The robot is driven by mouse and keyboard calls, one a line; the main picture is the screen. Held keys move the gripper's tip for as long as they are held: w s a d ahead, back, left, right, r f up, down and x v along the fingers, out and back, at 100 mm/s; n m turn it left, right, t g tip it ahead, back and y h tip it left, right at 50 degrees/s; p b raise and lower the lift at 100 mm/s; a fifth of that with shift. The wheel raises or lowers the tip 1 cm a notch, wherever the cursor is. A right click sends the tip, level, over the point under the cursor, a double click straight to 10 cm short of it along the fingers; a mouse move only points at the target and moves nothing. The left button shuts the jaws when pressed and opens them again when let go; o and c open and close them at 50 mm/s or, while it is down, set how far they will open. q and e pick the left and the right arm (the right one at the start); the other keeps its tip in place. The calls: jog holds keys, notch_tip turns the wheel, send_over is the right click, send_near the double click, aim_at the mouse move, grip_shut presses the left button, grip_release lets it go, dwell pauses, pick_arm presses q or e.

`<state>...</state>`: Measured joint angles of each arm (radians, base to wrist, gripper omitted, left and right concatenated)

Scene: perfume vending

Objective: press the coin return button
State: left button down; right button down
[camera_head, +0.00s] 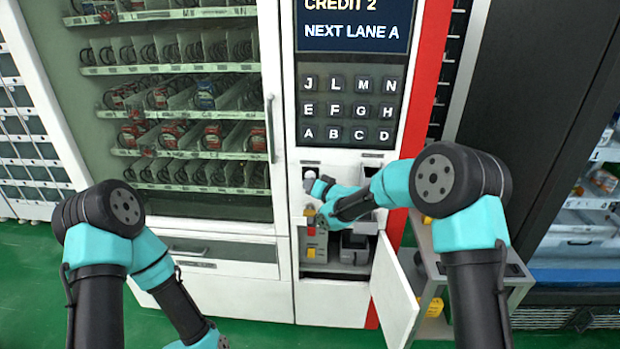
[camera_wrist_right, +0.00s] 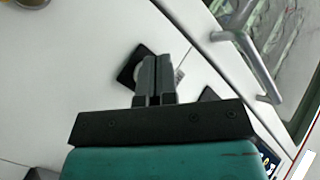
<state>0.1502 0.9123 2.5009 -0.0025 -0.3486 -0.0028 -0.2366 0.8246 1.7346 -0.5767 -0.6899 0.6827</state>
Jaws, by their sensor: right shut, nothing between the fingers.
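The coin return button is likely the small silvery round button (camera_head: 310,174) on the white panel of the vending machine, below the keypad. In the right wrist view the button (camera_wrist_right: 138,73) shows on a black square plate, partly hidden behind the fingers. My right gripper (camera_head: 312,187) is shut and empty, its tips at the lower edge of the button in the head view. It also shows in the right wrist view (camera_wrist_right: 157,62), fingers together over the plate. I cannot tell whether the tips touch the button. My left gripper is out of view below the head view's bottom edge.
A keypad (camera_head: 348,110) and a display (camera_head: 355,28) are above. Below, a coin compartment (camera_head: 335,266) stands open, its white door (camera_head: 396,290) swung out to the right. A vertical handle (camera_head: 270,128) is left of the button. The green floor (camera_head: 45,280) is clear at left.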

jog(key=shift+w, duration=0.3)
jog(key=shift+w, duration=0.45)
dwell(0.8)
dwell(0.4)
jog(key=shift+s, duration=0.85)
jog(key=s, duration=0.5)
jog(key=shift+a, duration=0.25)
dwell(0.4)
